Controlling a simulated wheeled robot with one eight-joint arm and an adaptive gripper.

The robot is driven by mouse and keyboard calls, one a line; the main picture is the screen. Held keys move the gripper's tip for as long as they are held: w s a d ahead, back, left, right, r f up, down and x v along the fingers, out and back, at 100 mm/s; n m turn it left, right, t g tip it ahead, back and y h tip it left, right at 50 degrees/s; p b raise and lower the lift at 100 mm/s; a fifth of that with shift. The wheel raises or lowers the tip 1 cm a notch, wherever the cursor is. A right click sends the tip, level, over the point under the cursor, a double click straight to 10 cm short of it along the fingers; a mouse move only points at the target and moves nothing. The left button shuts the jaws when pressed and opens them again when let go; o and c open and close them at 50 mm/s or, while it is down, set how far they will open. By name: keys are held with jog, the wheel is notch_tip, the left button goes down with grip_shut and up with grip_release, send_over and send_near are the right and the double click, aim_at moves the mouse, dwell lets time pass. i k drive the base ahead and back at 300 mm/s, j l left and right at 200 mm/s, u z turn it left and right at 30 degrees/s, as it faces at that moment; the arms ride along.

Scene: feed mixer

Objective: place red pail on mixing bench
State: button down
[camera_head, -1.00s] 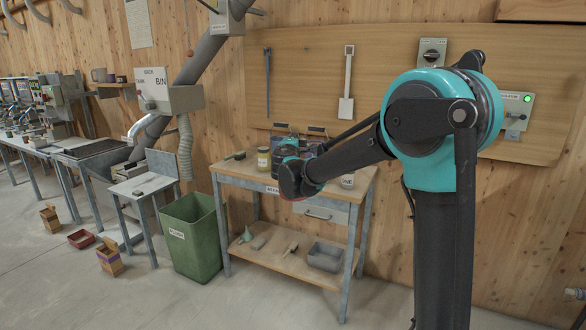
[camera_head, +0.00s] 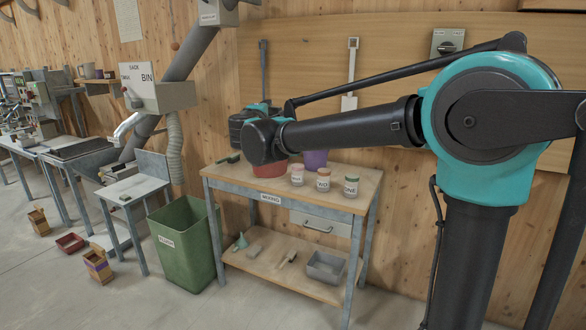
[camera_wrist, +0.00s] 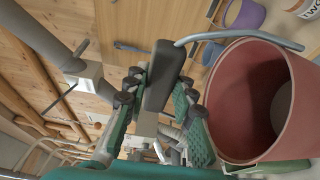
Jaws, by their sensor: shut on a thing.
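The red pail (camera_head: 270,167) shows in the head view below the end of my arm, over the back left part of the mixing bench (camera_head: 240,179). I cannot tell whether its base touches the top. In the wrist view the open-mouthed pail (camera_wrist: 228,110) fills the right side, tilted in the picture, with a grey wire handle. My gripper (camera_wrist: 160,85) is shut on the dark grip of that handle. The fingertips are hidden in the head view behind my arm. The bench carries a MIXING label.
A purple pail (camera_head: 314,159) stands close to the right of the red pail. A dark brush-like object (camera_head: 228,159) lies at the left. A green bin (camera_head: 183,240) stands left of the bench.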

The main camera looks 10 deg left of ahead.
aim_at(289, 172)
jog(key=i, duration=1.5)
